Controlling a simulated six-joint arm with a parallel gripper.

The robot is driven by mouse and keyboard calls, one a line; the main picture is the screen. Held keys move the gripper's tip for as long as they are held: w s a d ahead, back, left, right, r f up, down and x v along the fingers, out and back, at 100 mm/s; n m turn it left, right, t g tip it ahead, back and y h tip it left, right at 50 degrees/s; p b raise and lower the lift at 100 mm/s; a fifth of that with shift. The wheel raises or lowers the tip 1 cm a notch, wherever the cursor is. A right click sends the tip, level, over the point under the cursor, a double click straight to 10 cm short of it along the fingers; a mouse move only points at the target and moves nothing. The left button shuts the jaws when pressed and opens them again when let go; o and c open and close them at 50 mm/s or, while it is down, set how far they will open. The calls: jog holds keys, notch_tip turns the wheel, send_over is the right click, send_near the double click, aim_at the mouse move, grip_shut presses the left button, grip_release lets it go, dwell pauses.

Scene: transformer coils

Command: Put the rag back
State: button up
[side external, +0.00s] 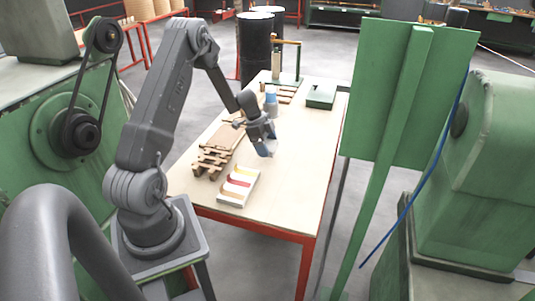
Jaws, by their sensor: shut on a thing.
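My gripper (264,149) is over the middle of the table, pointing down. It is shut on a small pale, bluish thing at its fingertips that looks like the rag (271,149). The rag is small in this view and partly hidden by the fingers. I cannot tell for sure whether it touches the table top.
The pale table (285,205) has a red frame. A white tray (231,200) with coloured strips lies near the front. Wooden slats (211,160) lie to the left. A blue bottle-like thing (270,98) and a green box (321,96) stand farther back. The table's right front is clear.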

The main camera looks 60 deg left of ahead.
aim_at(268, 161)
jog(key=shift+w+f, duration=0.1)
jog(key=shift+f, duration=1.95)
